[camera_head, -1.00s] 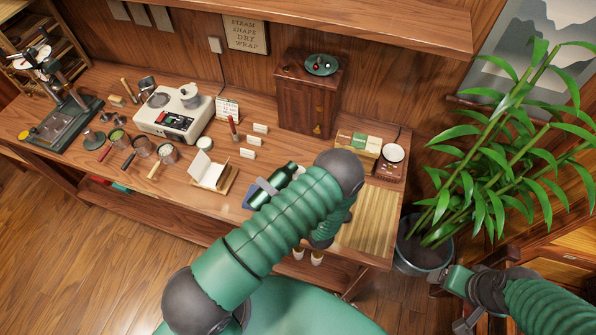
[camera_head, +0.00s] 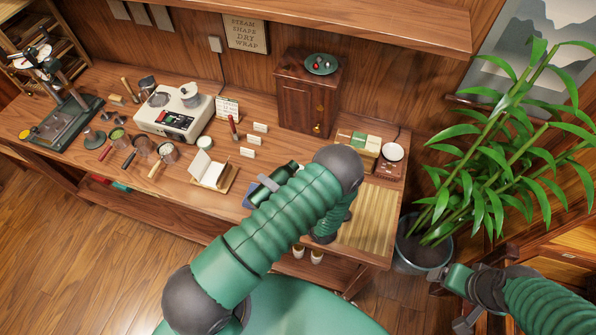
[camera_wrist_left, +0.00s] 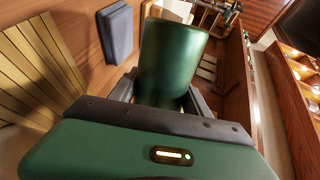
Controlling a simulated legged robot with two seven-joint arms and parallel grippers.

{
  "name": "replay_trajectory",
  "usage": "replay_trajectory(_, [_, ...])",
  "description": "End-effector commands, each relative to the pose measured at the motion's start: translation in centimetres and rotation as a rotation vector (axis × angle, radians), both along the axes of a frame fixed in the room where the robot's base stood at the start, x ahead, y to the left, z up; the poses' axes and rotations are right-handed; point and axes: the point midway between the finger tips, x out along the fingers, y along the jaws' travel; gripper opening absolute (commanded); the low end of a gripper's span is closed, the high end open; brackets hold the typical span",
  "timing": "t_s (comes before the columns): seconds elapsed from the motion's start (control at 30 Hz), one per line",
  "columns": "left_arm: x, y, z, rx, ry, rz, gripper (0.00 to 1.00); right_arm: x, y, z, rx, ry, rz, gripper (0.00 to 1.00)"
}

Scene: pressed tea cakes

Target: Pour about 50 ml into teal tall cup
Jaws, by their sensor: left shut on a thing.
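My left gripper (camera_head: 266,184) is shut on a dark green cylinder (camera_head: 283,174) near the table's front edge. In the head view the cylinder looks tilted, and my arm hides part of it. In the left wrist view the cylinder (camera_wrist_left: 172,62) stands out between the dark fingers, with its smooth side showing. I cannot see any liquid or the inside of the cylinder. I cannot make out a separate teal tall cup. My right gripper (camera_head: 452,300) is low at the right, away from the table, and its jaw opening is unclear.
A blue-grey pad (camera_wrist_left: 115,30) lies beside the cylinder. A slatted bamboo tray (camera_head: 369,220) is at the table's right end. A potted plant (camera_head: 425,250) stands right.

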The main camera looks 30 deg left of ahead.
Motion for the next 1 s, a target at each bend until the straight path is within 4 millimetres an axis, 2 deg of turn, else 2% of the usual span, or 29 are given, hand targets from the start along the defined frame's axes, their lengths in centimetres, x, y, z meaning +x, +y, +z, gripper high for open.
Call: replay_trajectory(1.0, [-1.2,0.4,0.1,0.006,0.019,0.000,0.00,0.0,0.0,0.1,0.000,0.000,0.000,0.81])
